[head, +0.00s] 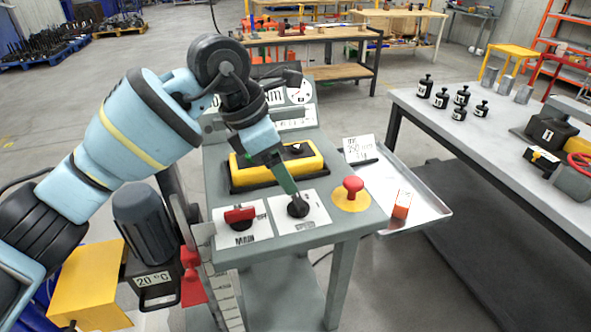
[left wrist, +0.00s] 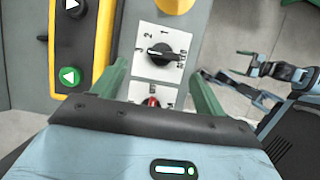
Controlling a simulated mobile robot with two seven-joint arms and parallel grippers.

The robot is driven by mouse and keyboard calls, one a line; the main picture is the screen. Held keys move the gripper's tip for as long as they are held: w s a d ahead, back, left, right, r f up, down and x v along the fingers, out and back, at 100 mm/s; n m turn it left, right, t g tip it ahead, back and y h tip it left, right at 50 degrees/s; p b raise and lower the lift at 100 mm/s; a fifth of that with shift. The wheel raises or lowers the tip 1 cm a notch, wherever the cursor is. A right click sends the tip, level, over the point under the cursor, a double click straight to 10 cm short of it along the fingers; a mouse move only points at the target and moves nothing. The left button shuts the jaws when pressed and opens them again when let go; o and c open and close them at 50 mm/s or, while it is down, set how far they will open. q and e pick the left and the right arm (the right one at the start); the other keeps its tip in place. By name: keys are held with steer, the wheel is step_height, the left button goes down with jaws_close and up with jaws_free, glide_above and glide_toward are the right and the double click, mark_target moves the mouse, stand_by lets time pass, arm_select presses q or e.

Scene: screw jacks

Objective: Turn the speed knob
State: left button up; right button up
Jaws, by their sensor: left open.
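The speed knob (head: 297,206) is a black rotary knob on a white plate, right of the red MAIN switch (head: 239,215). In the left wrist view the knob (left wrist: 178,53) shows a pointer bar lying roughly crosswise on a plate with printed numbers. My left gripper (head: 288,188) points down at the knob, its green fingers close over it in the head view. In the left wrist view its fingers (left wrist: 160,85) are apart with nothing between them that I can see gripped. Contact with the knob cannot be told.
A red mushroom button (head: 352,186) on a yellow disc stands just right of the knob. A yellow button box (head: 310,166) lies behind it on the grey console (head: 345,224). A metal tray (head: 428,217) and a workbench (head: 425,110) are to the right.

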mark_target(298, 198)
arm_select(q)
steer(key=shift+s+x, duration=0.15)
steer(key=shift+x, duration=1.65)
steer(key=shift+s+x, duration=0.1)
steer(key=shift+x, duration=1.7)
arm_select(e)
steer(key=shift+s, duration=0.8)
arm_select(q)
steer(key=shift+c, duration=0.4)
arm_select(e)
steer(key=shift+s, duration=0.15)
arm_select(q)
steer(key=c, duration=0.9)
arm_select(e)
steer(key=shift+s+f, duration=0.15)
steer(key=shift+s, duration=0.1)
